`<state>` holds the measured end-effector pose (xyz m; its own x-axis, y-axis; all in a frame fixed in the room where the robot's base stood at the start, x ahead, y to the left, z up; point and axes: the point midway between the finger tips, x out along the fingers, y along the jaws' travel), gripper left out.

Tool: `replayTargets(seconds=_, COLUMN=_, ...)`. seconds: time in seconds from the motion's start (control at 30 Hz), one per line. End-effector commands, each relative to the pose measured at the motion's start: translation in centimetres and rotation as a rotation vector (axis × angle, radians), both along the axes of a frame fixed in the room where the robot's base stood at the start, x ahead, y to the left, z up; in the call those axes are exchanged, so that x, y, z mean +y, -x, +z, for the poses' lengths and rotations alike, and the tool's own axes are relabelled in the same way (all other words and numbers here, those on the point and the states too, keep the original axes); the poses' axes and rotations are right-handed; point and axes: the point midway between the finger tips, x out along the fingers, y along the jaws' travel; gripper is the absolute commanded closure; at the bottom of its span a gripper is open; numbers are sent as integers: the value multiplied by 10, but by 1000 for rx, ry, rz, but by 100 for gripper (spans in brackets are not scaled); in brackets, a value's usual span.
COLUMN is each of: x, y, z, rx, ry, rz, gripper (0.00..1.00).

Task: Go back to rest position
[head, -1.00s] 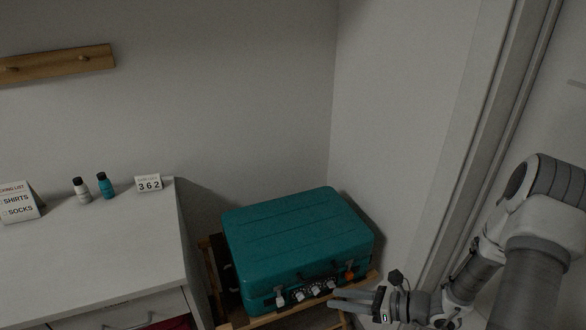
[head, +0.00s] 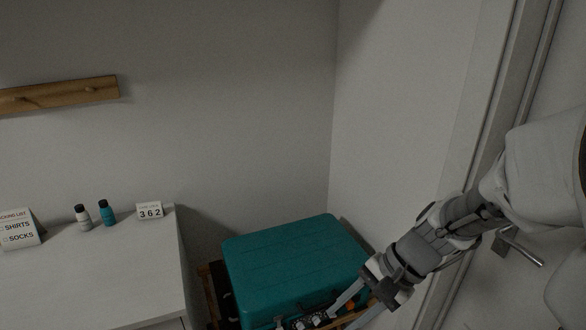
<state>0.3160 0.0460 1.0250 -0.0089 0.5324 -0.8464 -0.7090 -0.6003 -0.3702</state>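My gripper (head: 352,307) is at the lower middle right, just in front of the right front corner of the teal suitcase (head: 295,262). Its fingers look spread apart, with nothing seen between them, though the tips are near the picture's bottom edge. My arm reaches in from the right side. The suitcase is closed and lies flat on a wooden rack (head: 211,290). The dials on its front are partly cut off by the bottom edge. I cannot tell whether the fingers touch the suitcase.
A white dresser (head: 100,275) stands at the left with two small bottles (head: 83,217), a number block (head: 150,211) and a packing list sign (head: 18,230) on top. A wooden peg rail (head: 60,95) hangs above. A door handle (head: 518,248) is at the right, behind my arm.

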Motion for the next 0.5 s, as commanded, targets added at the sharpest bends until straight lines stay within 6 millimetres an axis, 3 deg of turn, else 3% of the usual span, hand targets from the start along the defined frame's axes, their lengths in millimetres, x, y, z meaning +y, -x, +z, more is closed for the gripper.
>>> replayTargets(seconds=0.5, x=-23, y=45, z=86, rx=-408, ry=422, rz=415, gripper=61)
